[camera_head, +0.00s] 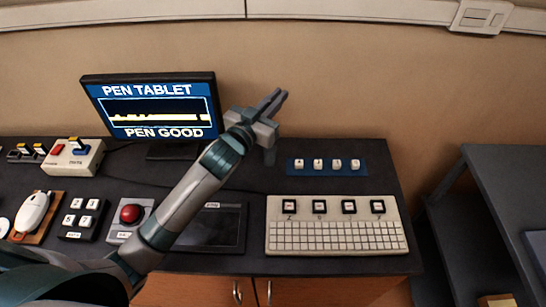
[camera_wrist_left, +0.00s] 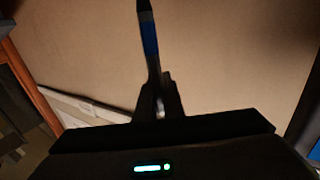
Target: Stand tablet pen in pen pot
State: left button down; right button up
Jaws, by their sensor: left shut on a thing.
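My left gripper (camera_head: 279,98) is raised in front of the wall, above the back of the desk and right of the monitor. It is shut on the tablet pen, which shows in the left wrist view as a slim black and blue pen (camera_wrist_left: 150,40). The pen sticks out beyond the closed fingers (camera_wrist_left: 158,92). In the head view I cannot make out the pen at the fingers. A small grey shape (camera_head: 269,156) shows just below the gripper; I cannot tell whether it is the pen pot or part of my gripper. My right gripper is out of view.
A monitor (camera_head: 150,78) reading "PEN TABLET" and "PEN GOOD" stands left of the gripper. A dark drawing tablet (camera_head: 218,230) lies partly behind my arm. A keyboard (camera_head: 337,238), a blue key strip (camera_head: 327,167) and a red button box (camera_head: 131,216) share the desk.

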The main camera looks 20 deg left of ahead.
pick_arm(q)
notch_tip(320, 180, down, 6)
jog(key=shift+f+p, duration=0.15)
jog(key=shift+p, duration=0.2)
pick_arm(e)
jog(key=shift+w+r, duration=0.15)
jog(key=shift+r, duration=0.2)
pick_arm(q)
notch_tip(320, 180, down, 4)
jog(key=shift+r, duration=0.15)
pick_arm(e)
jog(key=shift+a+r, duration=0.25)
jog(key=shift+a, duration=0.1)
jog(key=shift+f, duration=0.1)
